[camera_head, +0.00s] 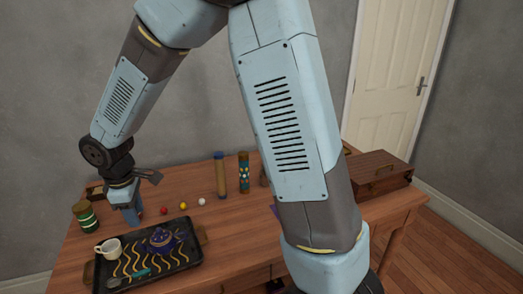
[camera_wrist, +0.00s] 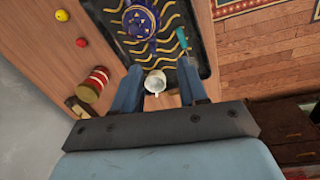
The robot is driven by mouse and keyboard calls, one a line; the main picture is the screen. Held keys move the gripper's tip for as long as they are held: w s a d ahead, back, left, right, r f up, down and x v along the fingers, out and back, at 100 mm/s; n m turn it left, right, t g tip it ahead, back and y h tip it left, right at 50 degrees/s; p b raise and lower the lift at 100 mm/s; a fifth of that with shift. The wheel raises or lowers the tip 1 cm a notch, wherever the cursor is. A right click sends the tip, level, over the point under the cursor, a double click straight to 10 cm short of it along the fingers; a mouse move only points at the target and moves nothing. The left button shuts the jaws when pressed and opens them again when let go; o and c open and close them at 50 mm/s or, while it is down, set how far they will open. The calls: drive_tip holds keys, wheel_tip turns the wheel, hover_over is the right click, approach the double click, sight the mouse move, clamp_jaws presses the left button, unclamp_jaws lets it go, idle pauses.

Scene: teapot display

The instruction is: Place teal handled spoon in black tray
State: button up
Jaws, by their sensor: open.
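The black tray (camera_head: 185,262) with yellow wavy lines lies on the table at the lower left of the head view; it also shows in the wrist view (camera_wrist: 203,32). The teal handled spoon (camera_head: 138,273) lies in the tray's front left part, and its handle shows in the wrist view (camera_wrist: 182,42). A gripper finger hides part of the spoon there. My gripper (camera_head: 134,218) is open and empty, above the table behind the tray. In the wrist view, a white cup (camera_wrist: 155,82) shows between its fingers (camera_wrist: 161,72), below them.
A blue and gold teapot (camera_head: 160,240) and the cup (camera_head: 109,248) stand in the tray. A striped jar (camera_head: 85,216) stands left of my gripper. Small balls (camera_head: 182,206) and tall cylinders (camera_head: 220,175) stand behind the tray. A wooden box (camera_head: 376,177) is at the right.

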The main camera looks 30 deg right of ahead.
drive_tip(key=s+d+r+m+t, duration=0.1)
drive_tip(key=s+d+r+m, duration=0.1)
drive_tip(key=d+r+m, duration=0.4)
drive_tip(key=s+d+r+m+t, duration=0.1)
drive_tip(key=s+d+r, duration=0.1)
drive_tip(key=d+r, duration=0.7)
drive_tip(key=s+d+r+m+t, duration=0.1)
drive_tip(key=s+d+r+m, duration=0.1)
drive_tip(key=s+d+m, duration=0.2)
drive_tip(key=s+d+r+m+t, duration=0.1)
drive_tip(key=s+d+r+m, duration=0.2)
drive_tip(key=s+d, duration=0.7)
drive_tip(key=shift+s+m, duration=0.15)
drive_tip(key=shift+m, duration=0.45)
